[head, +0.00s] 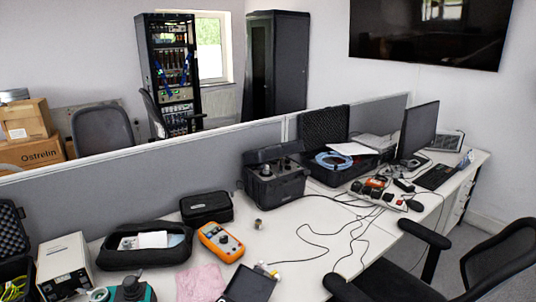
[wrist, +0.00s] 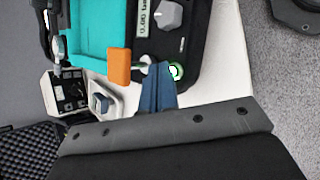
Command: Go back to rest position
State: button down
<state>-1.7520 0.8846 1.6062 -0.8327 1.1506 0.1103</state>
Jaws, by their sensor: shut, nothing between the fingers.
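My gripper (wrist: 154,72) shows in the wrist view as two blue fingers held together, with nothing between them. Its dark mounting plate with screws fills the lower part of that view. The fingertips are close to the edge of a black and teal device (wrist: 182,48), beside a green-lit round button (wrist: 175,71) and an orange block (wrist: 119,66). I cannot tell whether they touch it. The device has a small display and a grey knob. My gripper is not visible in the head view, where a teal device (head: 134,291) shows at the bottom edge.
In the head view the white desk (head: 300,238) holds an orange handheld meter (head: 220,242), a black pouch (head: 147,243), a black cased instrument (head: 274,177), a pink cloth (head: 200,284) and loose cables. A grey partition (head: 225,160) stands behind. An office chair (head: 500,262) is at right.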

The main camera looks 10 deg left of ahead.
notch_tip(320, 180, up, 17)
jog(key=w+m+g+y, duration=0.1)
jog(key=m+g, duration=0.8)
jog(key=m, duration=0.7)
notch_tip(320, 180, down, 10)
jog(key=shift+d, duration=0.15)
dwell(0.3)
notch_tip(320, 180, up, 9)
jog(key=f+n+t, duration=0.1)
jog(key=n, duration=0.1)
jog(key=f+n+t+h, duration=0.1)
jog(key=f+n+t, duration=0.1)
jog(key=n, duration=0.1)
jog(key=d+f+n+t, duration=0.1)
jog(key=n, duration=0.2)
jog(key=shift+s+f+h, duration=0.1)
jog(key=shift+f+h, duration=0.1)
jog(key=shift+h, duration=0.1)
